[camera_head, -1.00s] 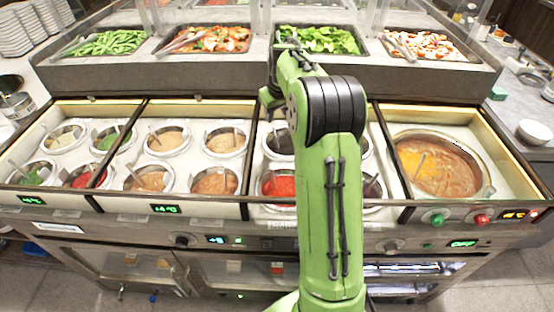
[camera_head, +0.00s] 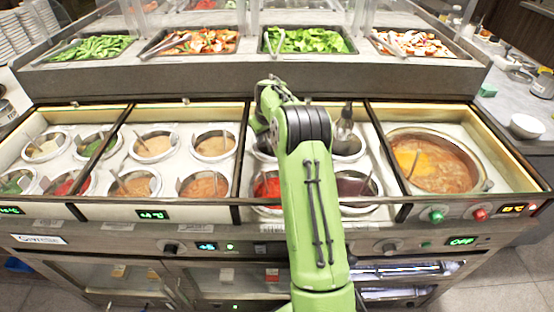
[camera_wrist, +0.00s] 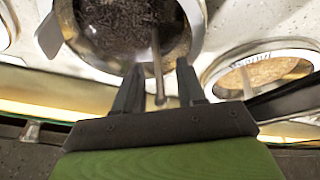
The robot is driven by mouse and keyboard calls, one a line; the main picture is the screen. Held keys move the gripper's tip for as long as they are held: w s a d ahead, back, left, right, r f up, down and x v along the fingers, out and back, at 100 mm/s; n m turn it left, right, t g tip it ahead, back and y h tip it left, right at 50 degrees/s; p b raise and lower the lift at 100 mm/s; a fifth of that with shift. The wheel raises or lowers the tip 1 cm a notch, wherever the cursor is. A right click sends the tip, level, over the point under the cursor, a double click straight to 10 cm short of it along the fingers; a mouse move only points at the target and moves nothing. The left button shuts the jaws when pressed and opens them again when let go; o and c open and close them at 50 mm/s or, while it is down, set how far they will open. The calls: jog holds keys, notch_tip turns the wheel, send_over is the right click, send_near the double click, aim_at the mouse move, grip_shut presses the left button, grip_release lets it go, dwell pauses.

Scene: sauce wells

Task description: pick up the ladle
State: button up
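In the wrist view a thin metal ladle handle (camera_wrist: 157,66) rises from a round well of dark, grainy contents (camera_wrist: 115,22) and lies between the two fingers of my gripper (camera_wrist: 160,70). The fingers are apart, and I see a gap on both sides of the handle. The ladle's bowl is hidden in the dark contents. In the head view my gripper (camera_head: 262,122) is over the third counter section, partly hidden by my arm. I cannot tell from the head view which handle is the one between the fingers.
Several sauce wells with handles, such as the orange-brown one (camera_head: 203,186), lie to the left. A large soup pot (camera_head: 432,165) is at the right. A dark-topped upright item (camera_head: 345,122) stands right of my arm. Food trays (camera_head: 205,40) line the raised back shelf.

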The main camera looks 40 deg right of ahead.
grip_shut()
jog(key=shift+r, duration=0.1)
notch_tip(320, 180, up, 10)
jog(key=p, duration=0.4)
